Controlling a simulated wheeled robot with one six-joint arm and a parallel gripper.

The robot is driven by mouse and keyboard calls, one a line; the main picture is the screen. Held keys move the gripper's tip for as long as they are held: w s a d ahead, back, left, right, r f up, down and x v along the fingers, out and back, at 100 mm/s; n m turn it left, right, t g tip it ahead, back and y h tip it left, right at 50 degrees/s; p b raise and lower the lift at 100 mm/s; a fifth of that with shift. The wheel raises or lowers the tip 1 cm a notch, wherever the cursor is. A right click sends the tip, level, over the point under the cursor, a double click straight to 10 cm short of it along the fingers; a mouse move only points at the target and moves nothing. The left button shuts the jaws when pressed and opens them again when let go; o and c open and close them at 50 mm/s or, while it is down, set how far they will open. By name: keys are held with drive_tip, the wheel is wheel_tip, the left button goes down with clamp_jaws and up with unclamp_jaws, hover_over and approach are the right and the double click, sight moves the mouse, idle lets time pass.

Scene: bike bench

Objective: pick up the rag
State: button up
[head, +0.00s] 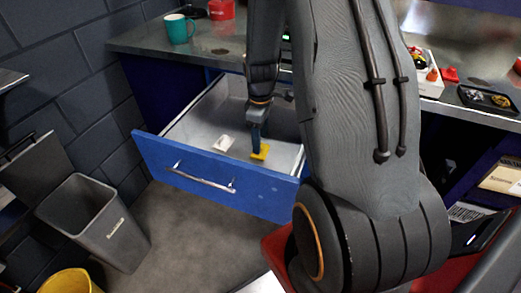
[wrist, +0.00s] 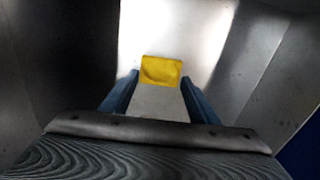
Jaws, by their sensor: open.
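A small yellow piece (head: 261,153), which looks to be the rag, lies on the floor of the open blue drawer (head: 215,188). In the wrist view the yellow rag (wrist: 161,71) shows ahead, between and just beyond the tips of my two blue fingers. My gripper (head: 257,148) reaches down into the drawer, right at the rag in the head view. In the wrist view my gripper (wrist: 159,80) is open, with a finger on each side and nothing held. Whether a finger touches the rag I cannot tell.
A small white item (head: 223,142) lies in the drawer left of the rag. The drawer walls stand around my gripper. A teal mug (head: 178,29) and a red item (head: 221,9) stand on the workbench above. A grey bin (head: 93,222) and a yellow bucket (head: 70,282) stand at lower left.

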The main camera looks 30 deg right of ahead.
drive_tip(key=shift+f, duration=1.15)
drive_tip(key=c, duration=1.1)
drive_tip(key=shift+r, duration=0.1)
